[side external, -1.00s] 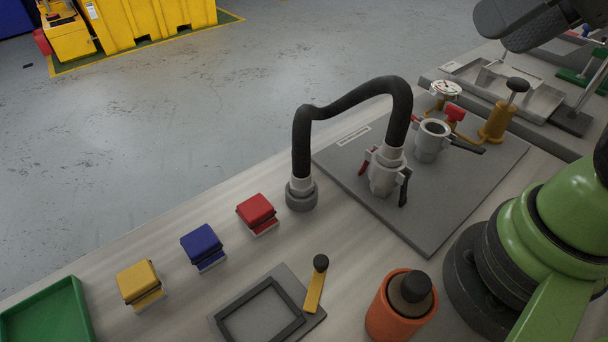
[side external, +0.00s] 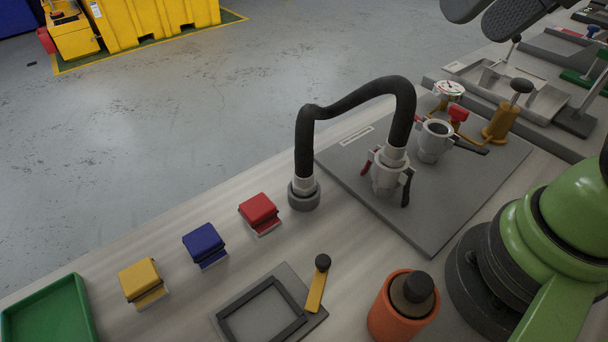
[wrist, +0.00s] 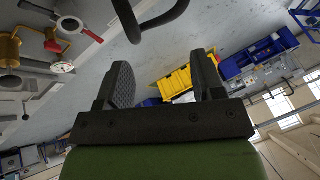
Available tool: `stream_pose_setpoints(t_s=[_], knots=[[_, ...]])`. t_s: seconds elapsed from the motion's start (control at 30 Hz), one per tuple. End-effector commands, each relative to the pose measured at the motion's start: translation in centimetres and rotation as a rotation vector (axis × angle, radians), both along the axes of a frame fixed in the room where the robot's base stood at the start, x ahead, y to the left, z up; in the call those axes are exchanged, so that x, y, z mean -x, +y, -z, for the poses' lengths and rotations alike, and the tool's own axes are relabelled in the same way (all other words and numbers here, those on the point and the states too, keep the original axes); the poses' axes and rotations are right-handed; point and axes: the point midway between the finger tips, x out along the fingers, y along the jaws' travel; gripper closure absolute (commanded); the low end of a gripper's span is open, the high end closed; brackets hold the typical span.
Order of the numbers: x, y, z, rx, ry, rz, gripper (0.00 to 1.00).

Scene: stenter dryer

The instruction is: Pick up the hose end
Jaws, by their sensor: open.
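The black hose (side external: 352,100) arches above the bench. Its left end is a grey collar, the hose end (side external: 304,192), standing on the bench top. Its other end sits in a grey coupling (side external: 388,172) with red and black levers on the grey plate (side external: 440,215). In the side view, part of my gripper (side external: 490,12) shows at the top right edge, high and well apart from the hose. In the wrist view my gripper (wrist: 165,88) is open and empty, and part of the black hose (wrist: 140,22) shows beyond it at the top. The hose end is not clear there.
Red (side external: 259,210), blue (side external: 204,243) and yellow (side external: 140,280) blocks stand left of the hose end. An orange container (side external: 390,318) and a grey frame (side external: 262,312) are in front. A second grey cup (side external: 433,145), a gauge (side external: 449,89) and a brass valve (side external: 500,120) are behind.

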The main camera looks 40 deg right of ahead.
Motion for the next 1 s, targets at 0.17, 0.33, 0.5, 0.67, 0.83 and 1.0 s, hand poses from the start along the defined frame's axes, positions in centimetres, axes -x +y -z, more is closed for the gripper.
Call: stream_pose_setpoints(t_s=[0.17,0.33,0.5,0.67,0.83,1.0], knots=[[-5.1,1.8,1.2,0.027,0.162,-0.033,0.38],[-9.6,4.2,4.3,0.075,0.303,-0.055,0.38],[-12.9,6.9,8.8,0.136,0.424,-0.072,0.38],[-14.3,8.5,12.3,0.182,0.491,-0.078,0.38],[-14.7,9.1,14.2,0.202,0.518,-0.079,0.38],[-14.7,9.1,16.8,0.204,0.523,-0.079,0.38]])
